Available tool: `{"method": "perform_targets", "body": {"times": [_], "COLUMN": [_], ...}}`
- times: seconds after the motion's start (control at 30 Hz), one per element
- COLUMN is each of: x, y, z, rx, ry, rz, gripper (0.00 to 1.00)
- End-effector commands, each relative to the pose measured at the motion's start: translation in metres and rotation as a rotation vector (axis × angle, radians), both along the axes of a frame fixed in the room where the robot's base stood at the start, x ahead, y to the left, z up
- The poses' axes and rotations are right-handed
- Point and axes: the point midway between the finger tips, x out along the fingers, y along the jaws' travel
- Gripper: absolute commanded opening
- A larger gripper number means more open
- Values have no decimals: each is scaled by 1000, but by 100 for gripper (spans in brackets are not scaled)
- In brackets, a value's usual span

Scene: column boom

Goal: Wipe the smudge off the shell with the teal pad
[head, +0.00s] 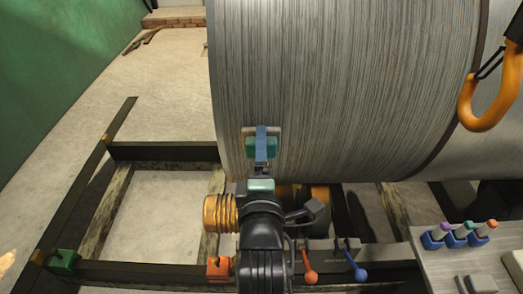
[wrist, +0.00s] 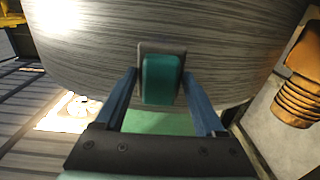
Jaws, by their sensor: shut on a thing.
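My gripper (head: 262,132) is shut on the teal pad (head: 273,147) at the lower left part of the shell (head: 345,80). In the wrist view the blue fingers of my gripper (wrist: 160,76) stand on both sides of the teal pad's grip block (wrist: 161,88). A grey-brown plate at its far end faces the shell (wrist: 230,45). The pad is at or very near the shell's curved, streaked grey surface; I cannot tell if it touches. I can make out no smudge on the visible shell; the area behind the pad is hidden.
An orange hook (head: 485,105) hangs at the right. A dark frame (head: 165,151) runs below the shell. A grey panel (head: 440,262) with coloured pegs stands at the lower right, and red and blue knobbed levers (head: 357,272) are near my arm. Open floor lies left.

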Motion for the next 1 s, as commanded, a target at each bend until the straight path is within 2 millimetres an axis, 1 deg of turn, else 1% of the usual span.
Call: {"method": "perform_targets", "body": {"times": [0.87, 1.0], "x": [17, 16], "y": [0, -7], "z": [0, 0], "rx": [0, 1], "ry": [-1, 0], "rz": [0, -3], "gripper": [27, 27]}}
